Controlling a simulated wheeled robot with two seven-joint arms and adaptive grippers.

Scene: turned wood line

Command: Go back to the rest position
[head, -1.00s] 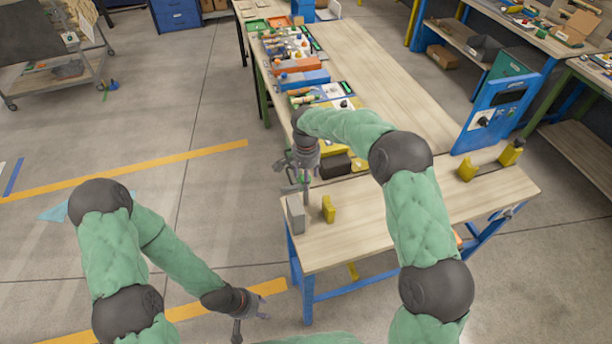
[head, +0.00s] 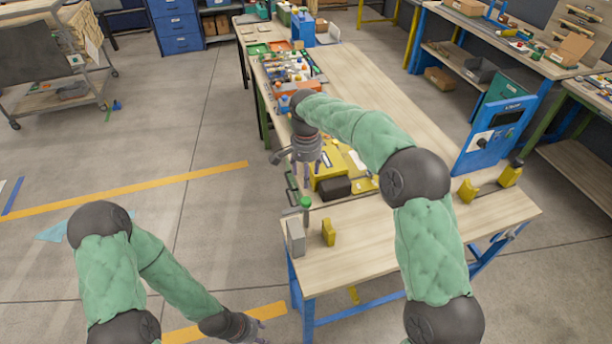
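My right gripper (head: 306,168) hangs above the left edge of the wooden table (head: 400,235), with its fingers apart and nothing visible between them. Below it stands a post with a green top (head: 305,203), beside a grey block (head: 295,237); the gripper is clear of both. My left gripper (head: 258,333) is low at the bottom of the view, left of the table and over the floor. Its fingers look spread and empty, though the frame edge cuts it off partly.
A yellow block (head: 328,232) stands near the grey block. A yellow bin (head: 327,170) and a black block (head: 334,188) lie close to the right gripper. A blue panel (head: 492,135) stands on the right. Open floor (head: 190,235) lies left of the table.

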